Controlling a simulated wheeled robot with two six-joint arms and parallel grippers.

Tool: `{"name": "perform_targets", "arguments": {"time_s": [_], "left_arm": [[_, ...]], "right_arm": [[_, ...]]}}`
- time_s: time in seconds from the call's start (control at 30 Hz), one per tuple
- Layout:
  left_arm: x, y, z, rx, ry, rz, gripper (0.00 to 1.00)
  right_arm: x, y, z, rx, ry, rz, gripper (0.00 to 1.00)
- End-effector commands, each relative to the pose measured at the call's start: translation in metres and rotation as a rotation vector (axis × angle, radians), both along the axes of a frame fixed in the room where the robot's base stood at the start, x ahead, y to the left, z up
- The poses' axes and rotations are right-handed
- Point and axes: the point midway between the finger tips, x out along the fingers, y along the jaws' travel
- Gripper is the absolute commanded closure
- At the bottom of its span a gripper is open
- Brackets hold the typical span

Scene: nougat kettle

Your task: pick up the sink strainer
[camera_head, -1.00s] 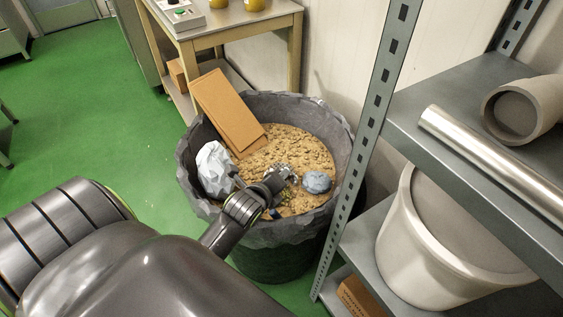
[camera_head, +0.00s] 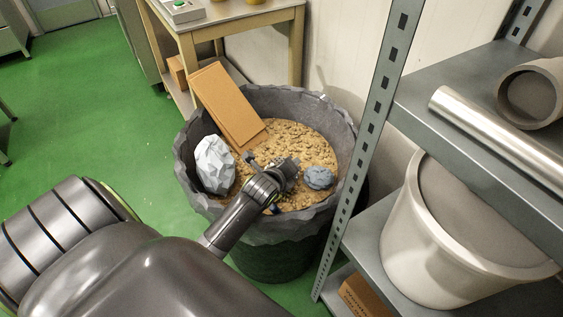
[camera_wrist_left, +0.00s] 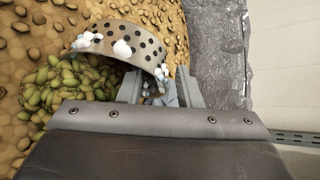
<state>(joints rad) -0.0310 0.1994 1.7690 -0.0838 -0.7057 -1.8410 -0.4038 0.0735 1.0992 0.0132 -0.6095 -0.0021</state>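The sink strainer (camera_wrist_left: 128,42) is a perforated metal band with white and pale blue bits stuck on it. In the left wrist view it lies tilted on the nut-brown fill, just beyond my fingertips. My left gripper (camera_wrist_left: 160,88) is open, its two fingers apart. The near right end of the strainer's wall shows in line with the gap between them; I cannot tell whether they touch it. In the head view my left gripper (camera_head: 286,168) is low inside the grey bin (camera_head: 270,225), and hides most of the strainer. My right gripper is not in view.
In the bin, a white crumpled lump (camera_head: 214,165) lies left of my gripper and a blue-grey lump (camera_head: 319,178) right. A cardboard piece (camera_head: 228,105) leans at the back. Green nuts (camera_wrist_left: 70,85) lie beside the strainer. A metal shelf (camera_head: 480,110) stands close on the right.

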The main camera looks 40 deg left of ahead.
Motion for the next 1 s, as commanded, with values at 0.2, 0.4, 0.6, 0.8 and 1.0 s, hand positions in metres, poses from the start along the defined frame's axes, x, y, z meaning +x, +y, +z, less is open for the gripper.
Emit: {"name": "perform_targets", "arguments": {"time_s": [0.2,0.4,0.6,0.8,1.0], "left_arm": [[0.0001,0.0001,0.0002,0.000,0.000,0.000,0.71],[0.0000,0.0001,0.0002,0.000,0.000,0.000,0.97],[0.0000,0.0000,0.0004,0.001,0.000,0.000,1.00],[0.0004,-0.0001,0.0012,0.001,-0.002,-0.001,1.00],[0.0003,-0.0001,0.0014,0.001,-0.002,-0.001,1.00]], "right_arm": [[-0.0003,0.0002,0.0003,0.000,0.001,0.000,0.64],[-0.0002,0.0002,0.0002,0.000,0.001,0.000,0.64],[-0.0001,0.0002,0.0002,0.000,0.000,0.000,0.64],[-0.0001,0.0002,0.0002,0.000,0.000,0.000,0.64],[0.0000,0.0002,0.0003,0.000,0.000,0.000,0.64]]}}
